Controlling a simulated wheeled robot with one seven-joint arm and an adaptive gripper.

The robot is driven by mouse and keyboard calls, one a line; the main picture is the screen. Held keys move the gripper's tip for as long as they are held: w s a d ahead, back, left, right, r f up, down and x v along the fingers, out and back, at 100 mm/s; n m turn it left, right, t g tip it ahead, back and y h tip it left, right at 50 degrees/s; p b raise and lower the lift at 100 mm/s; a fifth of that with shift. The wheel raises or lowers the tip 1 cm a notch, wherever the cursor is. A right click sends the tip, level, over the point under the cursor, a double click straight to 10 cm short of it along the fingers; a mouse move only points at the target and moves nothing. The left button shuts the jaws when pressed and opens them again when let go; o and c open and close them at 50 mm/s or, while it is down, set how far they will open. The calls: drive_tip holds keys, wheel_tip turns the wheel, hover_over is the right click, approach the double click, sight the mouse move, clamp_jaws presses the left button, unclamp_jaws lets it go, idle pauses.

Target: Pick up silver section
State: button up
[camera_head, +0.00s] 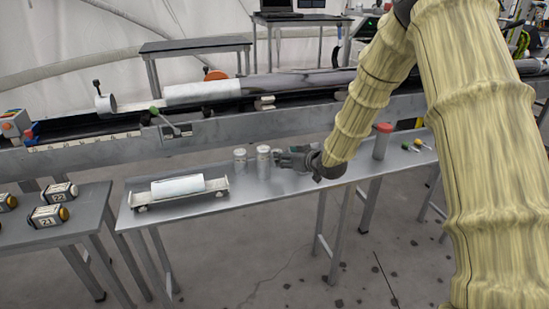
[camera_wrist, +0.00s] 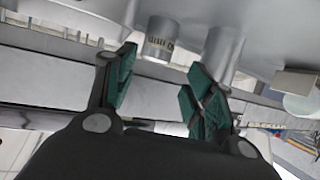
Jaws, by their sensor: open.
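Two short silver cylindrical sections stand upright side by side on the long grey table: a left one (camera_head: 240,160) and a right one (camera_head: 264,162). My gripper (camera_head: 281,158) is at the right of the pair, close to the right section, pointing left at it. In the wrist view my gripper (camera_wrist: 160,66) is open, with green pads and nothing between them. A small cylinder with dark markings (camera_wrist: 161,36) shows beyond the fingertips there, and a larger silver cylinder (camera_wrist: 222,45) shows beyond the right finger, partly hidden by it. I cannot tell whether any finger touches a section.
A tray with a white cylinder (camera_head: 177,187) sits at the table's left end. A long metal rail (camera_head: 225,128) runs behind the table.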

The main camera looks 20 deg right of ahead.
drive_tip(key=x, duration=0.3)
drive_tip(key=shift+w+d+f, duration=0.15)
drive_tip(key=shift+w+f, duration=0.05)
drive_tip(key=shift+b+x, duration=0.35)
drive_tip(key=shift+x, duration=2.3)
drive_tip(key=shift+d+r, duration=0.1)
drive_tip(key=shift+d, duration=0.05)
drive_tip(key=c, duration=0.8)
drive_tip(key=shift+c, duration=0.8)
drive_tip(key=shift+r, duration=0.1)
